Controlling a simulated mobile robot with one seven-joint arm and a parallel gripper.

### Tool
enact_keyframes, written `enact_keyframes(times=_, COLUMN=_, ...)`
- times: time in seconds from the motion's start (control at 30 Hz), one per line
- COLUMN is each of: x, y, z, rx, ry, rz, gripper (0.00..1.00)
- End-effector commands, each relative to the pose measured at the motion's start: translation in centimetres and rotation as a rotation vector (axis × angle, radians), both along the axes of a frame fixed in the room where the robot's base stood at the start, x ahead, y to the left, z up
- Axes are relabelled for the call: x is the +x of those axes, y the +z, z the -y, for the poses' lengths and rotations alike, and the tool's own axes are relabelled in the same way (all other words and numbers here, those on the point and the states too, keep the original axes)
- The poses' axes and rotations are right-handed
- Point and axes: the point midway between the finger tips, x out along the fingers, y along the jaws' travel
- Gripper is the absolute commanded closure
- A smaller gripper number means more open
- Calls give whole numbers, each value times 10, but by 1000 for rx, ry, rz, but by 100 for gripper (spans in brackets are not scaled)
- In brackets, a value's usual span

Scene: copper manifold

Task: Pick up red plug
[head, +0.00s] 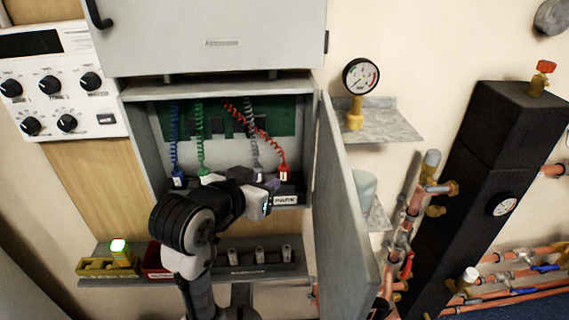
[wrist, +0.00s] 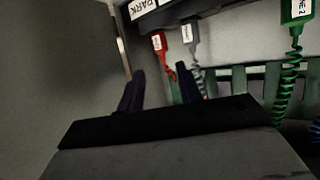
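The red plug (head: 284,173) hangs at the end of a red coiled cord inside the open wall cabinet, by the right end of the row of plugs. In the wrist view the red plug (wrist: 158,43) shows a white label and lies beyond my fingertips, in line with the gap between them. My gripper (wrist: 162,75) is open, with nothing seen between its two dark fingers. In the head view my gripper (head: 272,185) is inside the cabinet, just left of and below the red plug. My arm partly hides the row there.
A grey plug (wrist: 192,36) sits close beside the red one, and a green plug (wrist: 297,12) is further off. A blue plug (head: 178,178) hangs at the left. The open cabinet door (head: 340,200) stands close on the right. A shelf with trays (head: 108,266) is below.

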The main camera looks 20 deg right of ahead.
Motion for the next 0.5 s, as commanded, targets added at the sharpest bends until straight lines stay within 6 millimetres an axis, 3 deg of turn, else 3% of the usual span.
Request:
enact_keyframes(times=0.2, x=4, y=0, z=7, rx=3, ry=4, rz=-4, gripper=65)
enact_keyframes(times=0.5, x=37, y=-24, z=41, rx=4, ry=4, rz=0, gripper=65)
